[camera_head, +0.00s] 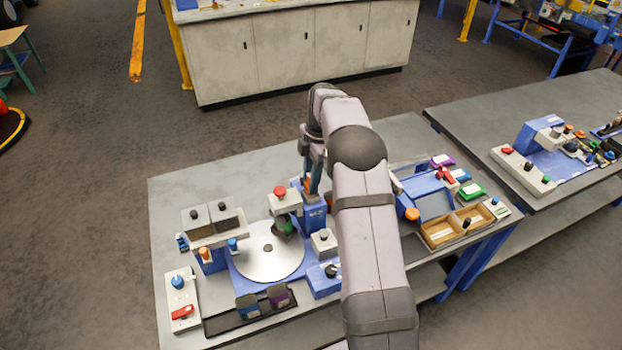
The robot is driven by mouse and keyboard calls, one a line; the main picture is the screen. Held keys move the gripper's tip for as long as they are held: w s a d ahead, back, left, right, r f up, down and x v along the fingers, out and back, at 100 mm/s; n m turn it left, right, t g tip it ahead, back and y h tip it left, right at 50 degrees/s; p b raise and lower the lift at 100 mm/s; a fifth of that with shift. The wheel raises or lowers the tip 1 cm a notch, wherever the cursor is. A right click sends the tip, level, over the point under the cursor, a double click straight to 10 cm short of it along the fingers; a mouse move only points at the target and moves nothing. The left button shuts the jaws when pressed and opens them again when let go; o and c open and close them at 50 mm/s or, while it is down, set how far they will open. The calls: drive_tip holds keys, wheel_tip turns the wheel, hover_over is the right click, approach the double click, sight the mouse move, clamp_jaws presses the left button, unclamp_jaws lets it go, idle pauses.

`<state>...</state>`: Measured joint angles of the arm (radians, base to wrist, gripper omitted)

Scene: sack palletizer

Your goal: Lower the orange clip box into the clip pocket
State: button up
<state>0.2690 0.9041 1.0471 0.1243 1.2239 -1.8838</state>
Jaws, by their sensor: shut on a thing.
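My gripper (311,178) points down over the back middle of the near table, partly hidden by my own arm. It is shut on a small orange piece, the orange clip box (308,184), of which only a sliver shows between the fingers. The gripper is just above or at a blue upright block (314,214) behind the round plate. I cannot tell whether the box touches that block. I cannot make out the clip pocket for certain; my gripper and arm hide part of this area.
A silver round plate (269,262) lies left of my arm, with a red-knobbed station (284,201) beside the gripper. A wooden divided tray (438,234) and a blue machine (428,192) stand at right. A black tray (222,323) is in front.

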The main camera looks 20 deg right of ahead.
drive_tip(key=shift+f+b, duration=0.45)
drive_tip(key=shift+f, duration=0.55)
idle(0.5)
drive_tip(key=shift+s+a+f, duration=0.1)
drive_tip(key=shift+s+f, duration=0.25)
drive_tip(key=shift+f, duration=0.25)
idle(0.6)
drive_tip(key=o, duration=1.1)
drive_tip(key=shift+o, duration=0.2)
drive_tip(key=shift+w+f, duration=0.15)
drive_tip(key=shift+r, duration=0.2)
drive_tip(key=shift+r+p, duration=0.8)
drive_tip(key=shift+r, duration=0.35)
drive_tip(key=shift+w+r+p, duration=0.15)
drive_tip(key=shift+r+p, duration=0.5)
drive_tip(key=shift+r, duration=0.2)
drive_tip(key=shift+r+p, duration=1.55)
drive_tip(key=shift+r, duration=0.6)
